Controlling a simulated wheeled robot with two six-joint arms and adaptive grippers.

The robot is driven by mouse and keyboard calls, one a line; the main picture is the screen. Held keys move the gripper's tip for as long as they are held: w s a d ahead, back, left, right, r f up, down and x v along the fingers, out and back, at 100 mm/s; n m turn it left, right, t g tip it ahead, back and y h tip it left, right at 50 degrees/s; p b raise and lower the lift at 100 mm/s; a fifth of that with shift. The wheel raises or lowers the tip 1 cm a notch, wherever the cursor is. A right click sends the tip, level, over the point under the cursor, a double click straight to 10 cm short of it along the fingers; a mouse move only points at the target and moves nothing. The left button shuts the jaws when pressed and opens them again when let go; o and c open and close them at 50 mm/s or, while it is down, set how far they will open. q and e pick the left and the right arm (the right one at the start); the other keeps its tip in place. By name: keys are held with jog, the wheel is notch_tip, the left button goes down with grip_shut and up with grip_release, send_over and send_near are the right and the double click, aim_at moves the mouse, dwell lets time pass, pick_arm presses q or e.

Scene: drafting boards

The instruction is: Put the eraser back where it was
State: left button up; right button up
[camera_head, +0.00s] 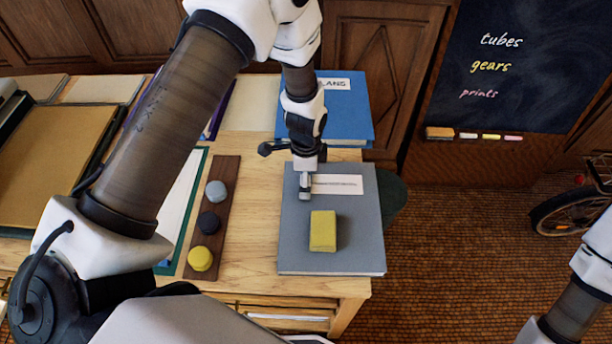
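A yellow block (323,231), which looks like an eraser, lies on a grey binder (350,259) on the wooden desk. My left gripper (305,188) hangs over the binder beside its white label, behind the block and apart from it. Its narrow fingertips hold nothing that I can see; whether they are parted cannot be told. A brown and tan block (439,133), perhaps a board eraser, sits at the left end of the chalkboard ledge. My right arm shows at the lower right; its gripper is out of view.
A dark strip (223,221) with grey, black and yellow round pieces lies left of the binder. A blue binder (345,108) lies behind. Chalk pieces (490,136) line the ledge under the chalkboard (540,60). A bicycle wheel (570,218) stands at right.

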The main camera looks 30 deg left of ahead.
pick_arm(q)
jog(key=shift+r, duration=0.15)
notch_tip(320, 180, up, 12)
jog(key=b, duration=0.1)
dwell(0.3)
jog(key=shift+r, duration=0.15)
